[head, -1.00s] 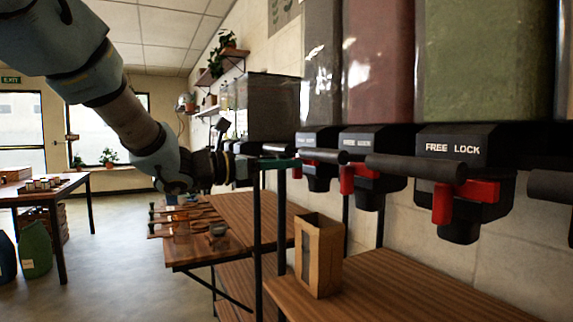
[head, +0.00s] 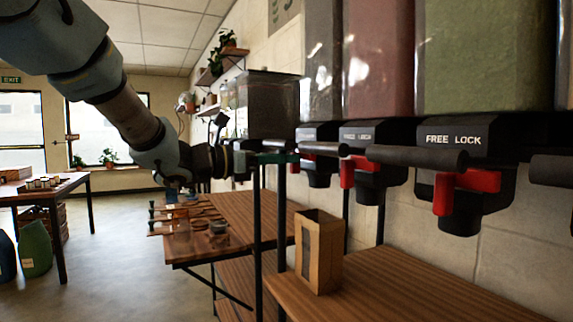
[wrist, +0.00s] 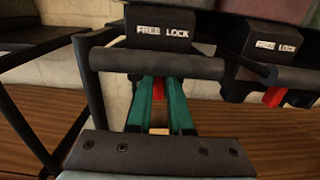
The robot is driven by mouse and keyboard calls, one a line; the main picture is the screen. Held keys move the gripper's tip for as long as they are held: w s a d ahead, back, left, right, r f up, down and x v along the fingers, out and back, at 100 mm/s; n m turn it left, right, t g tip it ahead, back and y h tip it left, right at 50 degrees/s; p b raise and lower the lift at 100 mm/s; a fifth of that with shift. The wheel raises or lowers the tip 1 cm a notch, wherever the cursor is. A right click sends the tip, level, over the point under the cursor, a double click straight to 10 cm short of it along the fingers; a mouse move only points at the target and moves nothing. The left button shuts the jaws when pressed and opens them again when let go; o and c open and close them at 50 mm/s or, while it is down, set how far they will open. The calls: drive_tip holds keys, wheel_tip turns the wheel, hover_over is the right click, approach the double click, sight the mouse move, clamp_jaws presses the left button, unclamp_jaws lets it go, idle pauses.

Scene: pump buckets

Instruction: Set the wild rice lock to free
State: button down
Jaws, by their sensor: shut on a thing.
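A dark dispenser block marked FREE LOCK (wrist: 158,28) is straight ahead in the wrist view, with a black bar (wrist: 150,64) across its front. My gripper (wrist: 160,110) reaches under this bar with its two green fingers. They are shut on a red lever (wrist: 158,88), of which only a small part shows between them. No wild rice label is readable.
More dispensers stand to the right, with a reddish bin (head: 378,60) and a green bin (head: 482,55), each with a red lever and a black bar. A cardboard box (head: 318,255) stands on the wooden shelf (head: 400,285) below. A post (head: 257,230) rises beside my gripper.

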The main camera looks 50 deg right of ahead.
drive_tip(key=shift+w+d+b, duration=0.2)
drive_tip(key=shift+w+b, duration=0.25)
drive_tip(key=shift+w, duration=0.3)
drive_tip(key=shift+r, duration=0.1)
drive_tip(key=c, duration=0.8)
unclamp_jaws()
drive_tip(key=b+v, duration=0.3)
drive_tip(key=v, duration=0.7)
drive_tip(key=shift+w+a, duration=0.15)
drive_tip(key=shift+a, duration=0.2)
drive_tip(key=shift+w, duration=0.1)
